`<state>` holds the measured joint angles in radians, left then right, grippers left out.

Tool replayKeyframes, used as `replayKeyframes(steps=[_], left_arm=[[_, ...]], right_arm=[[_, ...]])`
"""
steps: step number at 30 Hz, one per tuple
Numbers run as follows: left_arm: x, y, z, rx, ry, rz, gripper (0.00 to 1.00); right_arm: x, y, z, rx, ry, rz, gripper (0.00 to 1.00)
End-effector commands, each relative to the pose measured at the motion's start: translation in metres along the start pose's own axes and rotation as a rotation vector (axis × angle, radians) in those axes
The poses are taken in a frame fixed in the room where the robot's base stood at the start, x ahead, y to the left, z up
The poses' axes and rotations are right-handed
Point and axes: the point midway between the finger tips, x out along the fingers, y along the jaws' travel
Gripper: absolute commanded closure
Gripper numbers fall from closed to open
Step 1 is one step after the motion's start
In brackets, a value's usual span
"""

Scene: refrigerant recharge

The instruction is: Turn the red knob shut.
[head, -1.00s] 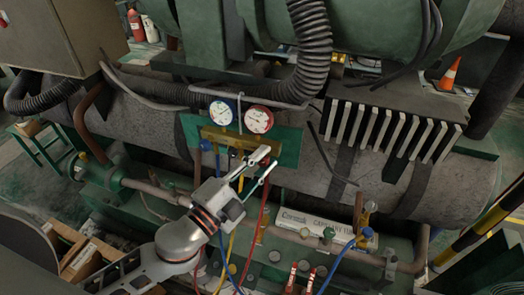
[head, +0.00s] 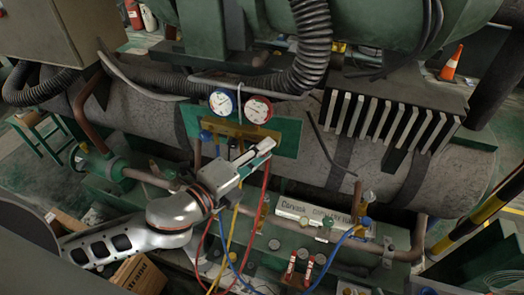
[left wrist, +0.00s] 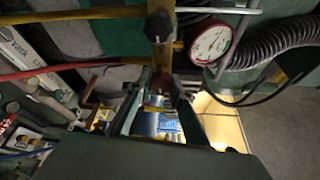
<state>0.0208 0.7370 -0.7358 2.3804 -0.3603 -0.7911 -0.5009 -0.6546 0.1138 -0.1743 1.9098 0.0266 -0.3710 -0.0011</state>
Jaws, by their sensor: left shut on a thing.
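The brass gauge manifold (head: 226,129) is mounted on a green plate (head: 288,140), with a blue gauge (head: 222,101) and a red gauge (head: 258,109) above it. My left gripper (head: 266,148) is at the manifold's right end, its fingers close together. In the left wrist view, the red knob (left wrist: 160,82) sits between the tips of my left gripper (left wrist: 160,90), below the brass body (left wrist: 160,28). The fingers are shut on it. In the head view the gripper hides the knob. My right gripper is not in view.
A blue knob (head: 206,136) is at the manifold's left end. Red (head: 264,200), yellow (head: 232,222) and blue hoses hang below it. A black corrugated hose (head: 313,50) runs above right. A white labelled box (head: 310,213) lies on the lower ledge.

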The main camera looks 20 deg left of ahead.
Motion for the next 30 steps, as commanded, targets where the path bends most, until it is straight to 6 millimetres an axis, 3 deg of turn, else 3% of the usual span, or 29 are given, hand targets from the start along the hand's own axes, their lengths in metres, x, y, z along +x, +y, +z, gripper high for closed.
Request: replayKeyframes(steps=[13,14,15,30], left_arm=[[0.0,0.0003,-0.0001,0.009,0.0,0.003,1.0],[0.0,0.0003,-0.0001,0.009,0.0,0.003,0.71],[0.0,0.0003,-0.0001,0.009,0.0,0.003,0.62],[0.0001,0.0002,0.0,0.008,0.0,0.003,0.62]], right_arm=[[-0.0003,0.0054,0.0014,-0.014,-0.001,0.002,0.62],[-0.0003,0.0055,0.0014,-0.014,-0.001,0.003,0.62],[-0.0003,0.0056,0.0014,-0.014,-0.001,0.003,0.62],[0.0003,0.0027,0.0,-0.002,0.0,0.004,0.62]])
